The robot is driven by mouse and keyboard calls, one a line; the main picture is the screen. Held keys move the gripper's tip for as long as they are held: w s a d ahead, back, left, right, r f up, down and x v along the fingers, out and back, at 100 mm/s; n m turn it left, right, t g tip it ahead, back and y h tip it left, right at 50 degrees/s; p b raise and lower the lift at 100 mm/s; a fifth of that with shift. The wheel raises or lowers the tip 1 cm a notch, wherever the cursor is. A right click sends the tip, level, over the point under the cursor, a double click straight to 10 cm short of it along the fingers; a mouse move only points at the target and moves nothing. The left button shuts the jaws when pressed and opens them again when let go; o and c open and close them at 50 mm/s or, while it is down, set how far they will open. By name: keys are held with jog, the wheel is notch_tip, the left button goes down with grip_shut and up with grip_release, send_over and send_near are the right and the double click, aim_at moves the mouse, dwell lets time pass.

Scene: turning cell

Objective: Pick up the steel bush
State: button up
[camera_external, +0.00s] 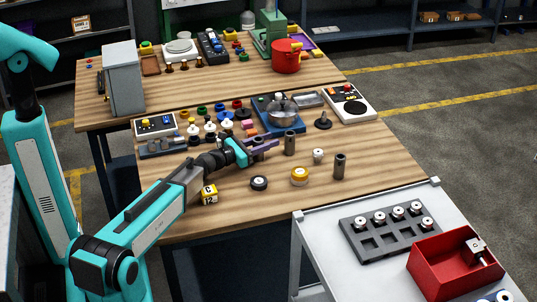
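Two upright dark grey metal cylinders stand on the front wooden table: one cylinder (290,143) close to my gripper, the other cylinder (339,166) further right and nearer the front. A small silvery-white piece (318,155) stands between them. I cannot tell for sure which of these is the steel bush. My gripper (268,149), with purple fingers, reaches low over the table from the left and points at the nearer cylinder. The fingers look spread, with nothing seen between them. The cylinder appears just beyond the tips; contact cannot be made out.
A blue fixture (270,122) stands behind. Front right, a grey table holds a dark rack (367,246) and a red bin (431,277).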

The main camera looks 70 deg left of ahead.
grip_shut()
jog(key=shift+r, duration=0.2)
jog(key=shift+r+b, duration=0.5)
jog(key=shift+r, duration=0.55)
jog(key=s+d+r+b, duration=0.1)
jog(key=s+d+r, duration=0.1)
jog(key=s+d, duration=0.5)
jog(key=shift+s+r, duration=0.2)
jog(key=shift+s, duration=0.4)
jog(key=shift+s+d+r+p, duration=0.1)
jog(key=shift+s+d+p, duration=0.1)
jog(key=shift+p, duration=0.9)
jog(key=p, duration=0.5)
jog(key=shift+s+d, duration=0.35)
jog(key=shift+s, duration=0.05)
jog(key=shift+s+d+p, duration=0.25)
jog(key=shift+p, duration=0.95)
